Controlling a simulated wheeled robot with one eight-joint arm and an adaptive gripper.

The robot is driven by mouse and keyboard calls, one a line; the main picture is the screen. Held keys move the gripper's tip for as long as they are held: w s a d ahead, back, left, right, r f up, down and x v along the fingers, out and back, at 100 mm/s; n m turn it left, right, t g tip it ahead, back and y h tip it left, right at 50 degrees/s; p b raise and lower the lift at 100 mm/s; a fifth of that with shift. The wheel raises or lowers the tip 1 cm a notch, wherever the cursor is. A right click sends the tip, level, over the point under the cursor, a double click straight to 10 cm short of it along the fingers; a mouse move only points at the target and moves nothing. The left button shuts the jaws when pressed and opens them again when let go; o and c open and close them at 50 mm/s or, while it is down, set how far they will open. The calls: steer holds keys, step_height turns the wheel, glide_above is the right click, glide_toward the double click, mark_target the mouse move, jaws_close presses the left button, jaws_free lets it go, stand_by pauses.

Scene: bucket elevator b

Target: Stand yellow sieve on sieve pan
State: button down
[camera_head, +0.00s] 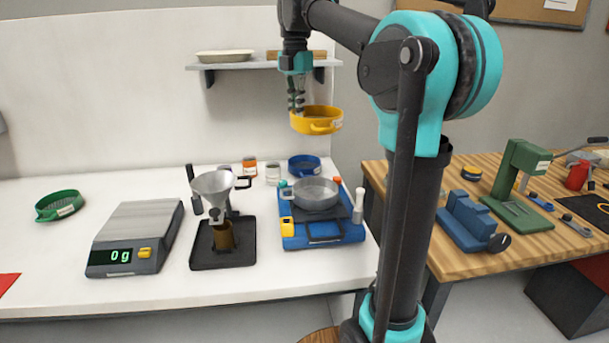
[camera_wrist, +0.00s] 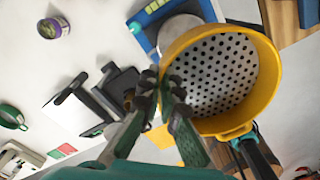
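The yellow sieve (camera_head: 318,121) is in the air above the white bench, below the wall shelf. My gripper (camera_head: 296,106) is shut on the near left part of its rim. In the wrist view the yellow sieve (camera_wrist: 225,75) shows its perforated grey plate, with its wall between my gripper's fingers (camera_wrist: 172,88). The grey metal sieve pan (camera_head: 316,194) sits on the blue shaker (camera_head: 322,231), below the yellow sieve and well apart from it. In the wrist view the held sieve partly covers the pan.
A funnel (camera_head: 220,188) on a black stand is left of the shaker. A scale (camera_head: 136,238) reading 0 g and a green sieve (camera_head: 60,205) are further left. A blue sieve (camera_head: 304,166) and small jars stand behind the pan. A wooden workbench (camera_head: 463,264) is at right.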

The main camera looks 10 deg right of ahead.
step_height(320, 180, down, 18)
steer(key=shift+r, duration=0.1)
stand_by(0.4)
steer(key=shift+f, duration=0.2)
steer(key=shift+f, duration=0.3)
steer(key=shift+f, duration=0.15)
steer(key=c, duration=1.7)
jaws_free()
step_height(320, 180, up, 13)
steer(key=shift+r, duration=0.1)
